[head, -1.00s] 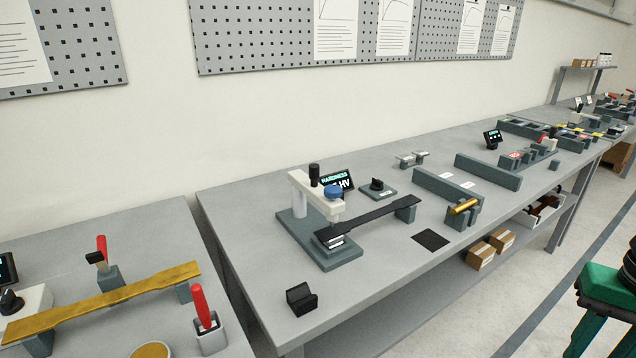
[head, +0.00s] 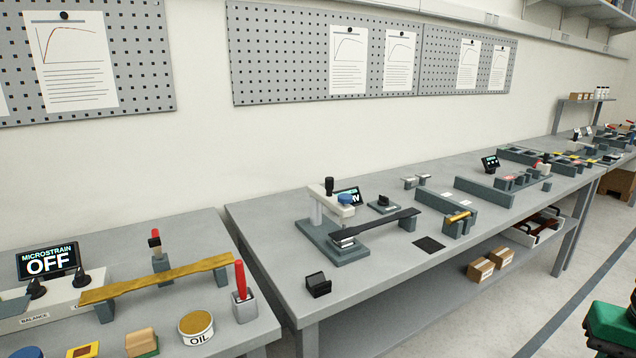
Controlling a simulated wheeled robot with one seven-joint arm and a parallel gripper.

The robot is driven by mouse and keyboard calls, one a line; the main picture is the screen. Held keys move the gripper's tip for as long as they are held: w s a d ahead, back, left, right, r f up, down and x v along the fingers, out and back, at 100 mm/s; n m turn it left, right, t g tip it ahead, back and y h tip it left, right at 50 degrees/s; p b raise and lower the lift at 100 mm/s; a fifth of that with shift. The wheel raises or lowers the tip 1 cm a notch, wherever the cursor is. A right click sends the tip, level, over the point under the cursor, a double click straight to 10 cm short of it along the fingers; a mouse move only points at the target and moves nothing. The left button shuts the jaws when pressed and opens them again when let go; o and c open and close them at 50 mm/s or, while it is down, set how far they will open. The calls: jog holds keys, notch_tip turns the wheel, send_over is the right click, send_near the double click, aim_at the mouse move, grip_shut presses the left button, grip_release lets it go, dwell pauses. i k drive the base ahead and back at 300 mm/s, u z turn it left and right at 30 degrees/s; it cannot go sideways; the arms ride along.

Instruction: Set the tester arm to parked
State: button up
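The hardness tester stands on the middle bench on a grey-green base plate (head: 338,254). Its white tester arm (head: 325,205) reaches from a post at the left out over the specimen. A flat dark specimen bar (head: 380,225) lies with one end under the arm and the other on a block. A small screen (head: 351,193) behind is mostly hidden by the arm. I cannot read the arm's setting. My gripper is not in view.
A black notched block (head: 318,285) and a dark square pad (head: 429,244) lie on the bench's front part. A dial box (head: 383,204) stands right of the tester. The left bench holds a brass-coloured bar (head: 160,279), red-handled clamps and an oil tin (head: 197,329).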

aim_at(325, 196)
jog(key=u, duration=0.35)
jog(key=i, duration=1.1)
jog(key=z, duration=0.4)
